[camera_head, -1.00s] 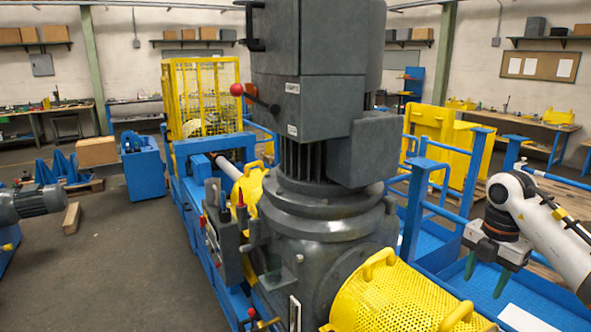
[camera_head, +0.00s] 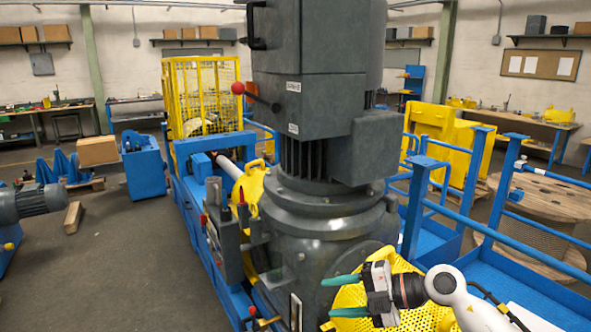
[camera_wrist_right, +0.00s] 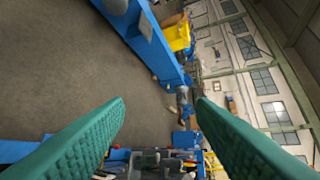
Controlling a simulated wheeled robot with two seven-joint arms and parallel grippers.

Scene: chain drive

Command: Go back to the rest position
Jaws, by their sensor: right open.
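My right gripper (camera_head: 345,296) is at the lower right of the head view, in front of the yellow perforated guard (camera_head: 408,318). Its two green fingers point left and stand apart, with nothing between them. In the right wrist view the fingers (camera_wrist_right: 160,135) also stand wide apart with an empty gap. Whether the gripper touches the guard cannot be told. My left gripper does not show in any view.
The large grey gear unit (camera_head: 320,225) stands close to the left of my right gripper. Blue railings (camera_head: 455,215) and a blue platform (camera_head: 520,285) lie to the right, with a wooden cable reel (camera_head: 550,205) behind. Open floor (camera_head: 110,270) lies at the left.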

